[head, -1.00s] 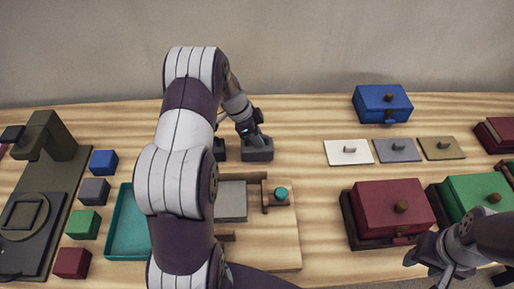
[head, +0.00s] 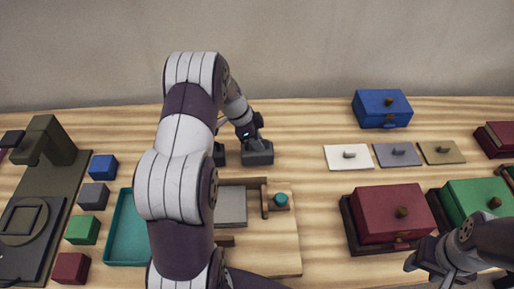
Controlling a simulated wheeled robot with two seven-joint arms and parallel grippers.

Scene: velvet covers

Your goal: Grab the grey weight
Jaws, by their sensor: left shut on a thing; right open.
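A dark grey weight (head: 257,153) with a block-shaped base stands on the wooden table near the back, right of my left forearm. My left gripper (head: 251,130) comes down over it and is shut on its upper part. The fingertips are small and dark here, and the base looks to be resting on the table. A second dark grey block (head: 219,153) is just left of it, mostly hidden behind my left arm. My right gripper (head: 428,268) is open and empty at the lower right, in front of the red box.
A wooden fixture with a grey plate (head: 231,207) and teal knob (head: 281,200) lies in front. A teal tray (head: 127,255) and coloured cubes (head: 82,230) are left. Lidded red (head: 385,213), green (head: 480,202) and blue (head: 381,105) boxes and flat lids (head: 348,157) stand right.

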